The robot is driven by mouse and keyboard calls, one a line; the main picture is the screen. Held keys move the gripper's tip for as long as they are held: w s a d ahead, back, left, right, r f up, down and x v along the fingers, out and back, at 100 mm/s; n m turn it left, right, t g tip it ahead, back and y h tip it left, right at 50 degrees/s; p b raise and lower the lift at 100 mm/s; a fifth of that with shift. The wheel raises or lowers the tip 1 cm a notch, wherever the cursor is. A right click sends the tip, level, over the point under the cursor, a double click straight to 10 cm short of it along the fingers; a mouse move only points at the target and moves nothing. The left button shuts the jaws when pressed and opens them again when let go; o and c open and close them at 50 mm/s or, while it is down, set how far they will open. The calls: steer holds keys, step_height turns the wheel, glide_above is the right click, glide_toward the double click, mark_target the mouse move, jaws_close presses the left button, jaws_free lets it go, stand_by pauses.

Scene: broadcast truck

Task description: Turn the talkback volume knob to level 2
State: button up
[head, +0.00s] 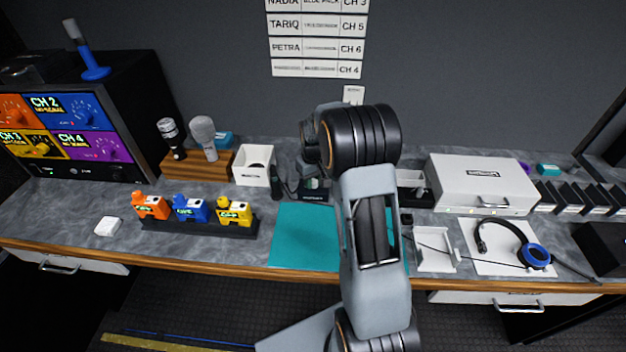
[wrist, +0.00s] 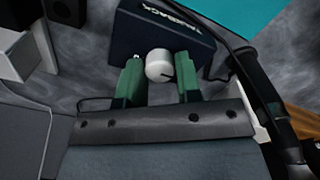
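The talkback box (wrist: 190,42) is dark blue with a white "TALKBACK" label, upside down in the wrist view. A white round talkback volume knob (wrist: 157,64) with a short dark mark stands out from its face. My gripper (wrist: 158,72) has green fingers, open, one on each side of the knob. Narrow gaps seem to show between the knob and both fingertips. The level markings cannot be read. In the head view my arm partly covers the box (head: 312,197), and the knob cannot be made out.
A teal mat (head: 300,238) lies in front of the box. A white bin (head: 254,166) stands to its left, and a black cable (wrist: 238,62) runs close to my gripper. A white case (head: 478,186) and a headset (head: 515,245) are to the right.

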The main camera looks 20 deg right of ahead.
steer(key=c, duration=0.4)
steer(key=shift+c, duration=0.2)
steer(key=shift+m, duration=0.3)
steer(key=m+b, duration=0.1)
steer(key=m, duration=0.4)
steer(key=shift+m, duration=0.4)
steer(key=m+b, duration=0.1)
steer(key=m, duration=0.4)
steer(key=shift+r+m, duration=0.1)
steer(key=shift+m, duration=0.2)
steer(key=o, duration=0.9)
